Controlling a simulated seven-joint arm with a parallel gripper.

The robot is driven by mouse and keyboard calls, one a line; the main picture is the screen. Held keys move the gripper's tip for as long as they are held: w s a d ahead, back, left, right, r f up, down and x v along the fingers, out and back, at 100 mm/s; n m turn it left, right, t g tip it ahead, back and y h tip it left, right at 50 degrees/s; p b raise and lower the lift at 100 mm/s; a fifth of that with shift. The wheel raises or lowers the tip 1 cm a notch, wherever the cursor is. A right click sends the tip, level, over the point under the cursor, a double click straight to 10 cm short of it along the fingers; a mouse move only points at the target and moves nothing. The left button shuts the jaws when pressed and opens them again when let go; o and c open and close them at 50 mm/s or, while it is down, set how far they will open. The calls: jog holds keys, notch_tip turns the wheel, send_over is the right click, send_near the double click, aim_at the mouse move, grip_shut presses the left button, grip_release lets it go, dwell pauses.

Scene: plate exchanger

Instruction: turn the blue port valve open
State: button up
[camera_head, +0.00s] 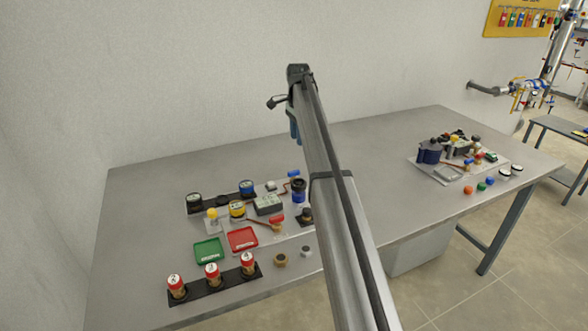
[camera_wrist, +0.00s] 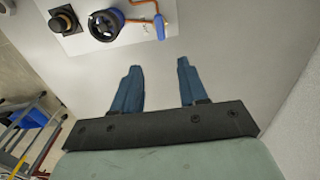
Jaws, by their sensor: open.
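A small blue valve lever (camera_head: 293,173) sits on a copper pipe at the back right of the left-hand plate assembly. In the wrist view the blue lever (camera_wrist: 160,27) is at the top edge, lying roughly along the picture's vertical. Beside it is a black handwheel with a blue hub (camera_wrist: 105,25), also in the head view (camera_head: 298,188). My gripper (camera_wrist: 157,65) is open and empty, its two blue fingers apart and clear of the lever. In the head view my gripper (camera_head: 295,130) is behind the assembly, partly hidden by my arm.
A red lever (camera_head: 277,220), a green tray (camera_head: 208,250) and a red tray (camera_head: 243,238) are nearby. Several red-capped bottles (camera_head: 212,272) stand in a black rack in front. A second assembly (camera_head: 455,150) is on the right. The table's back middle is clear.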

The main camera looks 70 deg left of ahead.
aim_at(294, 171)
jog(key=f, duration=0.9)
jog(key=s+f, duration=0.1)
jog(key=f, duration=0.3)
jog(key=shift+s+a+f, duration=0.1)
jog(key=shift+a+f, duration=0.1)
jog(key=shift+f, duration=0.1)
grip_shut()
